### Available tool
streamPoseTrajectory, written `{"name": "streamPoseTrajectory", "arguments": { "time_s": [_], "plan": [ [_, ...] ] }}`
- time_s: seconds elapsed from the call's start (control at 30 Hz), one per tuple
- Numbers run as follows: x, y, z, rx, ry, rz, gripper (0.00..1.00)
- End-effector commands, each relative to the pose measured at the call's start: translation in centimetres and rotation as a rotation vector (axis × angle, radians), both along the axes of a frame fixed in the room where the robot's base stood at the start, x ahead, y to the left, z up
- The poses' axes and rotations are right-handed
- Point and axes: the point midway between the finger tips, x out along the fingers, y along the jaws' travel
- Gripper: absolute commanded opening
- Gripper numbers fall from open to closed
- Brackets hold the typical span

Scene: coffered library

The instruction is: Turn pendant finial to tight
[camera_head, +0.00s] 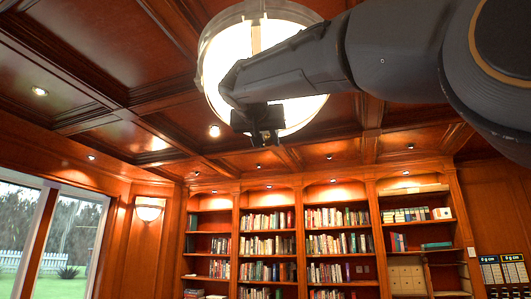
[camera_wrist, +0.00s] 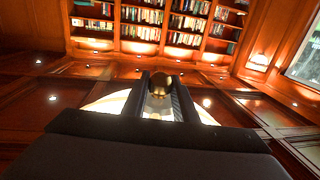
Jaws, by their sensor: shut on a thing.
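The pendant lamp (camera_head: 213,62) is a bright white bowl with a pale rim, hanging below the coffered ceiling at the top middle of the head view. My arm reaches across it from the right. My gripper (camera_head: 265,138) is at the bowl's underside and covers part of it. In the wrist view the lit bowl (camera_wrist: 105,105) spreads behind my gripper (camera_wrist: 160,82). In the head view the finial is hidden by the gripper.
Tall wooden bookshelves (camera_head: 295,240) line the far wall, well below the lamp. A wall sconce (camera_head: 149,209) glows beside a window (camera_head: 50,240) at the left. Dark ceiling beams (camera_head: 125,110) surround the lamp. The air below the gripper is clear.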

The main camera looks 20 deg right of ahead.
Motion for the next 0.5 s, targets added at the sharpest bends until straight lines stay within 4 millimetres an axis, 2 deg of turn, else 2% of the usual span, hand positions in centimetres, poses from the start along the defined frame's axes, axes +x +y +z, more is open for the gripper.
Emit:
{"name": "streamPoseTrajectory", "arguments": {
  "time_s": [0.07,0.5],
  "plan": [
    [0.30,0.23,-0.51,0.000,0.003,-0.036,0.03],
    [0.32,0.29,-0.23,0.000,0.005,-0.409,0.03]
  ]
}}
